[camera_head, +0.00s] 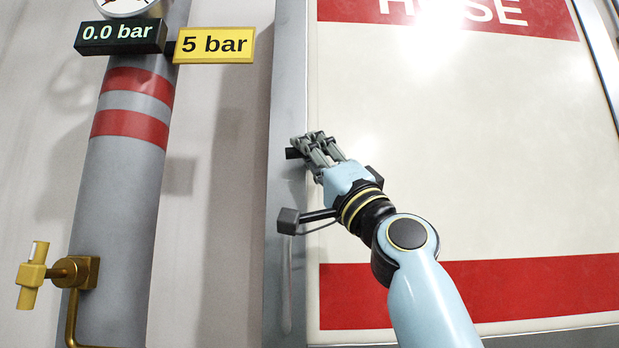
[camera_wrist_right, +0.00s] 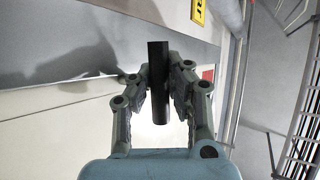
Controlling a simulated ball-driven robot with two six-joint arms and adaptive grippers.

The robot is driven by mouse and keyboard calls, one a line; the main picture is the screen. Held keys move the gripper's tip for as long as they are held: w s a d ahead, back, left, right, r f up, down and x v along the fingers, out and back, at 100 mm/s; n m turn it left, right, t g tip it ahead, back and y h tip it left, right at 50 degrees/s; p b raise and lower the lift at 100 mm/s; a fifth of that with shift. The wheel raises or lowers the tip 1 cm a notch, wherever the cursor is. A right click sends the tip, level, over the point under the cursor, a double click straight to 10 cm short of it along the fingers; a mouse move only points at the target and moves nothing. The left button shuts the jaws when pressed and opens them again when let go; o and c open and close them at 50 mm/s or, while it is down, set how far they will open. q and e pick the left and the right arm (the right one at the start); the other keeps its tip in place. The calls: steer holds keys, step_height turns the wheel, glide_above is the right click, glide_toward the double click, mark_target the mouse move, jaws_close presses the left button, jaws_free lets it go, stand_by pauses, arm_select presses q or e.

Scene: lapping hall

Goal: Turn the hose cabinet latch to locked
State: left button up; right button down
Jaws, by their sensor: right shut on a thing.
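The hose cabinet (camera_head: 480,190) has a cream door with red bands and a partly cut-off HOSE label. Its latch is a black bar on the grey left frame; in the head view only its dark end (camera_head: 293,153) shows left of my fingers. In the right wrist view the black latch bar (camera_wrist_right: 159,105) stands upright between the two fingers. My right gripper (camera_head: 314,143) is shut on the latch bar, and it also shows in the right wrist view (camera_wrist_right: 164,80). My fingers hide the latch's pivot in the head view. My left gripper is not in view.
A grey pipe (camera_head: 118,190) with red bands stands left of the cabinet. It carries a 0.0 bar display (camera_head: 120,37), a yellow 5 bar sign (camera_head: 214,45) and a brass valve (camera_head: 75,272). Bare wall lies between pipe and cabinet.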

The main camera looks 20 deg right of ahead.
steer(key=shift+f+m+t+h+b, duration=0.1)
steer(key=shift+m+t+h+b, duration=0.75)
steer(key=shift+m+h, duration=0.4)
